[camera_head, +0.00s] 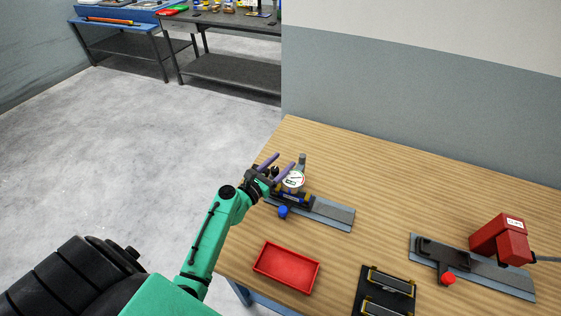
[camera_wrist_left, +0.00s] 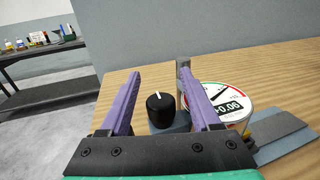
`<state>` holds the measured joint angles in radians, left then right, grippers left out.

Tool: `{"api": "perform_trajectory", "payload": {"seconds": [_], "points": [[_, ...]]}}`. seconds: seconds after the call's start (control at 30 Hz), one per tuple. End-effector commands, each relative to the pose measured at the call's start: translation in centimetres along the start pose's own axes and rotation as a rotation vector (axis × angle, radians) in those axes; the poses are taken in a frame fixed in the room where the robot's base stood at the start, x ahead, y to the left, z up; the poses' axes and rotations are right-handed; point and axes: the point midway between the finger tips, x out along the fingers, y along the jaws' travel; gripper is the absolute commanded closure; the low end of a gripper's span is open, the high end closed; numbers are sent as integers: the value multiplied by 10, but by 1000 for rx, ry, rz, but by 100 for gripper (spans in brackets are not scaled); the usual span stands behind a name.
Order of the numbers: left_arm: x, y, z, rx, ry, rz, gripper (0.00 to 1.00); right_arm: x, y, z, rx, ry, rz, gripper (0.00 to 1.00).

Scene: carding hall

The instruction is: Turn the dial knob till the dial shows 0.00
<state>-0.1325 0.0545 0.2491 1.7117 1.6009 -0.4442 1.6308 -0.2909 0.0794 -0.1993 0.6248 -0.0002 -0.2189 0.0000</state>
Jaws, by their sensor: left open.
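The dial (camera_wrist_left: 228,97) is a round gauge with a white face, a red and green rim and a black readout. The readout shows 0.06; its sign is partly hidden by a purple finger. It also shows in the head view (camera_head: 294,179). The black dial knob (camera_wrist_left: 161,110), with a white mark on top, stands left of the dial. My left gripper (camera_wrist_left: 160,72) is open, its two purple fingers on either side of the knob with gaps showing. It also shows in the head view (camera_head: 285,160). My right gripper is not in view.
The gauge's grey base plate (camera_head: 335,214) with a blue knob (camera_head: 283,212) lies on the wooden table (camera_head: 390,175). A red tray (camera_head: 286,267), a black holder (camera_head: 383,292) and a red block fixture (camera_head: 500,240) stand nearby. A wall closes the back.

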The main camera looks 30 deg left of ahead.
Motion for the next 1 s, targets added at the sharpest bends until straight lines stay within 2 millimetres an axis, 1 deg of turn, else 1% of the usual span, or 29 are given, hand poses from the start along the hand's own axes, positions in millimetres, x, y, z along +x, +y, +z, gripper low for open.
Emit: {"api": "perform_trajectory", "payload": {"seconds": [0.13,0.17,0.2,0.27,0.3,0.33,0.67,0.87,1.0], "points": [[0,0,0,0,0,0,36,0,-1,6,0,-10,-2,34],[0,0,0,0,0,0,40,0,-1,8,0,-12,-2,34],[0,0,0,0,0,0,55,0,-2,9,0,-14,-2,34],[0,0,0,0,0,0,78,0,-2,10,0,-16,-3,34],[0,0,0,0,0,0,94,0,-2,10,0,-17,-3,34],[0,0,0,0,0,0,100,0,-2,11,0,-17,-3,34],[0,0,-1,1,-1,-24,100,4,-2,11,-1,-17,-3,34],[0,-2,-3,1,-1,-105,100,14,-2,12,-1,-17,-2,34],[-1,-5,-4,2,-1,-201,100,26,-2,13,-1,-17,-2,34]]}}
